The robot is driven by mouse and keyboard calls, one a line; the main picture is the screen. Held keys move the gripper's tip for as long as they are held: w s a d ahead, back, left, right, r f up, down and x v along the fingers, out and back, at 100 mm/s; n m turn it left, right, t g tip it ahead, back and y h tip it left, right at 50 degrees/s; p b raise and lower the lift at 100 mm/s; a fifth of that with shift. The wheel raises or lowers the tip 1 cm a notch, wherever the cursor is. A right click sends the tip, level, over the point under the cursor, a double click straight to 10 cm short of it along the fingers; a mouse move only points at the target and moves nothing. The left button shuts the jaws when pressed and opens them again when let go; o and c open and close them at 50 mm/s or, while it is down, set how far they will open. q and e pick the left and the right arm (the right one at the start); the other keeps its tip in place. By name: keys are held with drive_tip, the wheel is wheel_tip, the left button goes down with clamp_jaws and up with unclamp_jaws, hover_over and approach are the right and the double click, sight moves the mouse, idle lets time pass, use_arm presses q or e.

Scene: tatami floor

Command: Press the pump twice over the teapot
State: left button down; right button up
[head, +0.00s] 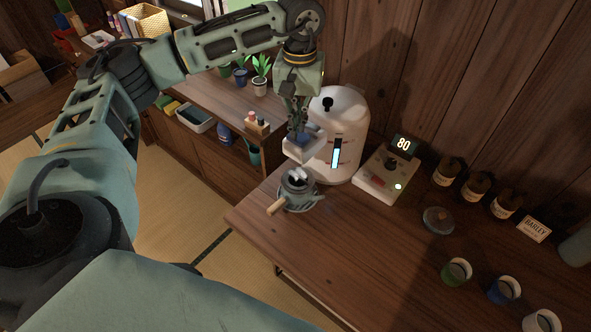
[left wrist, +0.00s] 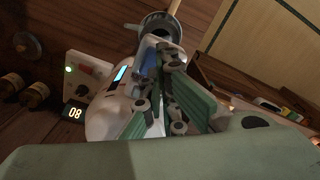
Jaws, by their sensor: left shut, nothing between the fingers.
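The white hot-water dispenser (head: 343,130) stands on the wooden counter, with a black knob on top and a lit blue level strip. Its spout block (head: 303,150) juts out over the grey teapot (head: 297,203), which is open on top and has a wooden handle. The teapot also shows in the left wrist view (left wrist: 150,26). My left gripper (head: 297,130) is shut and empty. It points down with its fingertips at the blue top of the spout block; I cannot tell whether they press it. My right gripper is not in view.
A control box (head: 385,178) reading 80 stands right of the dispenser, with several brown jars (head: 447,171) beyond. A round grey lid (head: 438,220) and several cups (head: 456,271) are on the right. The counter front is clear. Potted plants (head: 260,85) stand on the shelf behind.

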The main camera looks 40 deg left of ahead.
sight(299, 135)
use_arm(q)
drive_tip(key=shift+f, duration=0.15)
idle(0.3)
drive_tip(key=shift+f+b, duration=1.25)
drive_tip(key=shift+f, duration=0.2)
drive_tip(key=shift+s+r, duration=0.1)
drive_tip(key=shift+r, duration=0.05)
drive_tip(key=shift+r+p, duration=0.6)
drive_tip(key=shift+r, duration=0.15)
drive_tip(key=shift+r+p, duration=0.35)
drive_tip(key=shift+r, duration=0.3)
wheel_tip(299, 135, up, 6)
drive_tip(key=p, duration=0.3)
